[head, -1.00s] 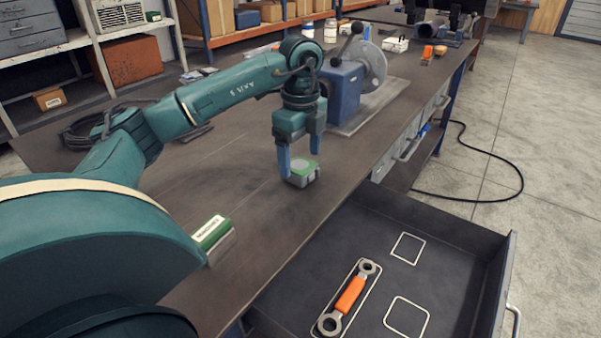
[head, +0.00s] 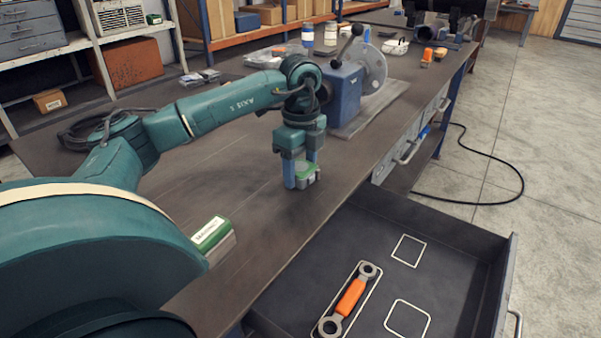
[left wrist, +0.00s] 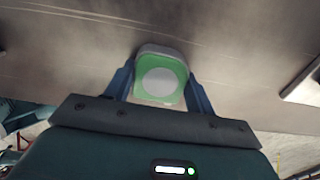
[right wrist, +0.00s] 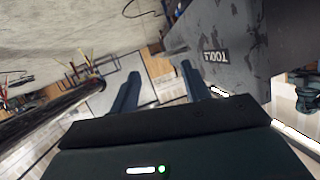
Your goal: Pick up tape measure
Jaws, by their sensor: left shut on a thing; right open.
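The tape measure (head: 306,172) is a small green and grey block on the workbench, below my left gripper. My left gripper (head: 302,178) points straight down and is shut on it, one blue finger on each side. In the left wrist view the tape measure (left wrist: 160,78) shows its green face with a pale round disc, between the two fingertips (left wrist: 160,88). I cannot tell whether it still touches the bench top. My right gripper (right wrist: 158,82) shows only in the right wrist view, open with nothing between its fingers.
An open drawer (head: 460,235) in front of the bench holds an orange-handled wrench (head: 350,297) inside a pale outline, beside two empty square outlines. A green and white box (head: 211,234) lies near my left arm. A blue machine (head: 345,92) stands behind the gripper.

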